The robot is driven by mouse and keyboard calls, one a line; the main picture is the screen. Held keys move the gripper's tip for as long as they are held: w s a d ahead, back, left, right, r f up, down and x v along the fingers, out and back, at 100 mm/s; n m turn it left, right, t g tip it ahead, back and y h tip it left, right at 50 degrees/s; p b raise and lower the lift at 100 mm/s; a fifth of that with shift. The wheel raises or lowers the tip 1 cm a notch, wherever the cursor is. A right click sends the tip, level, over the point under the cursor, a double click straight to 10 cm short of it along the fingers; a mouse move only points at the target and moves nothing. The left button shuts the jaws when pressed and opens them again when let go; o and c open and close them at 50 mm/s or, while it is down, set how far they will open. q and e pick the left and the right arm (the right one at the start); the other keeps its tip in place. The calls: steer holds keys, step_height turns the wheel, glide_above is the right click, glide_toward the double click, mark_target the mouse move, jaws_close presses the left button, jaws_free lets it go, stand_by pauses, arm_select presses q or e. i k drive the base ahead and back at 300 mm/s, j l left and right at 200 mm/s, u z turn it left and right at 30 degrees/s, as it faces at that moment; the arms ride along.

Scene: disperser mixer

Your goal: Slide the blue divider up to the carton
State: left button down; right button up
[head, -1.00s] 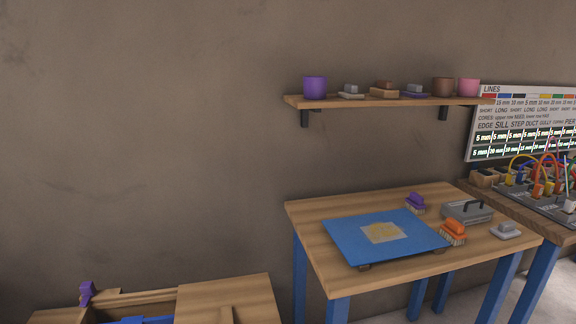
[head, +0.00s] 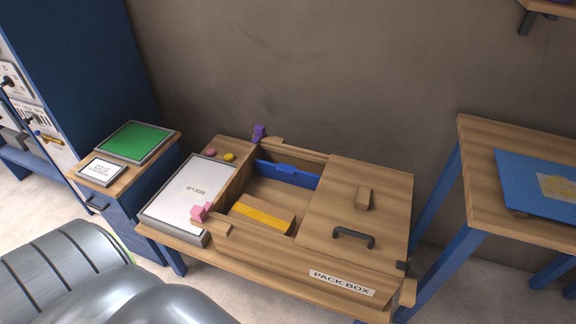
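The blue divider (head: 289,176) stands inside the open part of the wooden pack box (head: 345,284), along the far side. A tan block with a yellow face (head: 263,217), which looks like the carton, lies in the near part of the same opening. Bare wooden floor (head: 277,194) shows between the divider and this block, so they are apart. The divider's right end is partly hidden at the wooden cover (head: 335,205) over the right half of the box. Neither gripper is in view.
A purple piece (head: 259,133) and a pink piece (head: 201,212) sit at the box's far and near edges. A table (head: 480,214) stands right.

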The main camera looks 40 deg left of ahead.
mark_target(283, 172)
steer(key=j, duration=0.75)
steer(key=k+j, duration=0.1)
steer(key=j, duration=0.6)
